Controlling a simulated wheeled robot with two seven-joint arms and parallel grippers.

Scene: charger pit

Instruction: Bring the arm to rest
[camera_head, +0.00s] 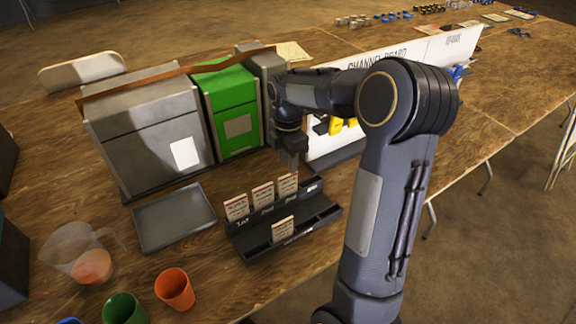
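My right arm (385,175) comes up from the bottom right and bends back over the table. Its gripper (293,165) points down just above the right card (287,185) in the back row of a dark rack (317,217). The fingers are small and dark, so I cannot tell whether they are open or touch that card. Two more cards, the left one (237,207) and the middle one (263,195), stand upright in the same row. Another card (283,229) stands in the front row. My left gripper is not in view.
A grey tray (174,217), a clear jug (80,252), an orange cup (175,289) and a green cup (124,309) are at left. Grey and green bins (232,105) stand behind the rack. A white channel board (400,62) stands behind my arm.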

